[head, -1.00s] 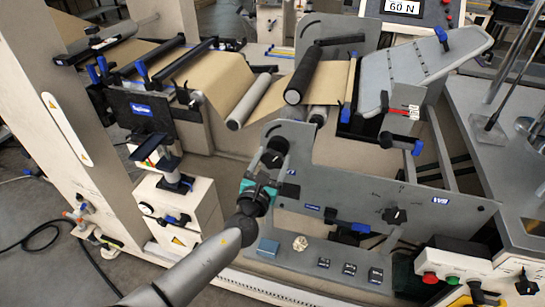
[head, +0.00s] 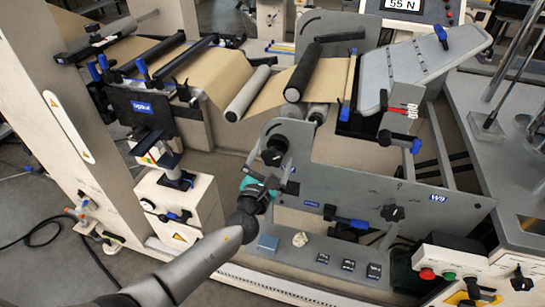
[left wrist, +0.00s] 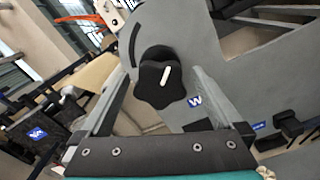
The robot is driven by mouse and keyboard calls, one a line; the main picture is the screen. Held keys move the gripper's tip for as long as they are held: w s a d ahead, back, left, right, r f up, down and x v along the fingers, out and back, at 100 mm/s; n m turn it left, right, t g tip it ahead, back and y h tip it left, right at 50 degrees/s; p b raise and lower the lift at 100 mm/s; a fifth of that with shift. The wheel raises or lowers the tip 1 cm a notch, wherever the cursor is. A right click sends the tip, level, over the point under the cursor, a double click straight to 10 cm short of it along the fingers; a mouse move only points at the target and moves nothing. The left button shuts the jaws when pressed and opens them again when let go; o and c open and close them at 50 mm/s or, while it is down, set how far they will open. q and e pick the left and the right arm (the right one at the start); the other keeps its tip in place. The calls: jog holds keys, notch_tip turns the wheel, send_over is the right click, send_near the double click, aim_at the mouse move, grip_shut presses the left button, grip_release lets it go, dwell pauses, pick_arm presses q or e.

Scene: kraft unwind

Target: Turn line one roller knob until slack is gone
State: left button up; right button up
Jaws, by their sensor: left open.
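The black lobed roller knob (head: 273,150) is on the grey side plate, below the black roller. In the left wrist view the knob (left wrist: 158,78) has a white mark tilted slightly right of upright. My left gripper (head: 274,168) is open, with one finger on each side of the knob and gaps showing; I cannot tell how deep the fingers reach. The brown kraft web (head: 222,72) dips under a grey roller (head: 248,93) and rises to the black roller (head: 303,72). The display (head: 403,5) reads 55 N. My right gripper is not in view.
A box with red and green buttons (head: 448,268) stands at lower right.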

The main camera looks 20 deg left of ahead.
pick_arm(q)
jog(key=shift+s, duration=0.1)
jog(key=s+p, duration=0.2)
jog(key=s, duration=0.5)
jog(key=shift+a+f, duration=0.1)
dwell(0.3)
jog(key=s+a+f+n+g+y+b, duration=0.1)
jog(key=s+a+f+n+g+b, duration=0.15)
jog(key=s+f+n, duration=0.6)
jog(key=s+a+f+n+g+y+b, duration=0.1)
jog(key=a+f+n+g, duration=0.2)
jog(key=f, duration=1)
jog(key=s+a+f+n+g+b, duration=0.2)
jog(key=s+f+n+g, duration=0.3)
jog(key=f, duration=0.5)
jog(key=s+d+f+n+g+b, duration=0.1)
jog(key=s+f+n+g, duration=0.1)
jog(key=s+f+n, duration=0.4)
jog(key=s+d+f+n+g+h+b, duration=0.1)
jog(key=s+f+n, duration=0.5)
jog(key=s, duration=0.8)
jog(key=s+d+f+n+g+b, duration=0.1)
jog(key=s+f+n+g+b, duration=0.2)
jog(key=s+f+n, duration=0.3)
jog(key=s+n, duration=0.4)
jog(key=shift+d+f, duration=0.15)
jog(key=shift+f, duration=0.1)
jog(key=shift+g, duration=0.25)
